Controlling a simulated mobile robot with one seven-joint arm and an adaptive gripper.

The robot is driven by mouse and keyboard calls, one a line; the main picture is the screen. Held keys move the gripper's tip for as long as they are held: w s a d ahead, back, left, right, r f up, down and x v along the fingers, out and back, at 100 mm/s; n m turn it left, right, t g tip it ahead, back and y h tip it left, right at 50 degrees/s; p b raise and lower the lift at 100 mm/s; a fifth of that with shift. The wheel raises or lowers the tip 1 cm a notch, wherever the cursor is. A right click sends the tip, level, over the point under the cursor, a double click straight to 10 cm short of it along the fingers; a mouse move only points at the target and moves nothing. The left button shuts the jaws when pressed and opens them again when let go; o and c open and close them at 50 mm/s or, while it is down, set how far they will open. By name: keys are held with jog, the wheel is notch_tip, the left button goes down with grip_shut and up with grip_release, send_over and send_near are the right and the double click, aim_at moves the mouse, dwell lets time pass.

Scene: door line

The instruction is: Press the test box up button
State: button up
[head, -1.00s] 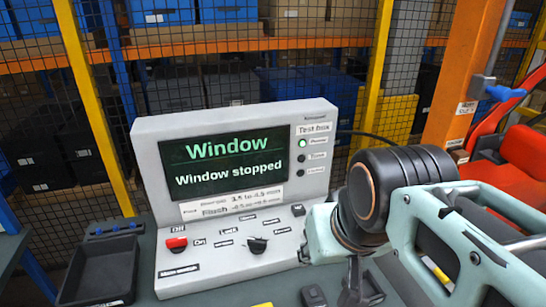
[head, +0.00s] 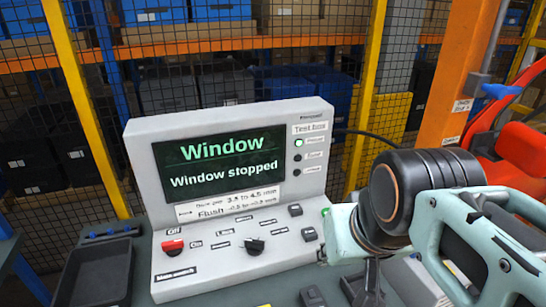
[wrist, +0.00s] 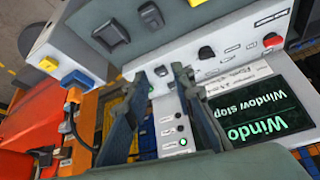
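The grey test box (head: 235,255) stands on the bench, its lit screen (head: 215,165) reading "Window" and "Window stopped". Two black buttons sit at the right of its sloped panel, an upper one (head: 295,210) and a lower one (head: 309,234); their labels are too small to read, so I cannot tell which is up. My gripper (wrist: 160,76) shows two separated fingers with nothing between them in the wrist view. In the head view my wrist is just right of the lower button, and the fingertips are largely hidden. I see no contact with either button.
A red switch (head: 173,246) and a black knob (head: 254,246) are on the same panel. A black tray (head: 95,275) lies left of the box. A mesh fence and shelves stand behind. A red seat-like object (head: 520,152) is at the right.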

grip_shut()
dwell(1.1)
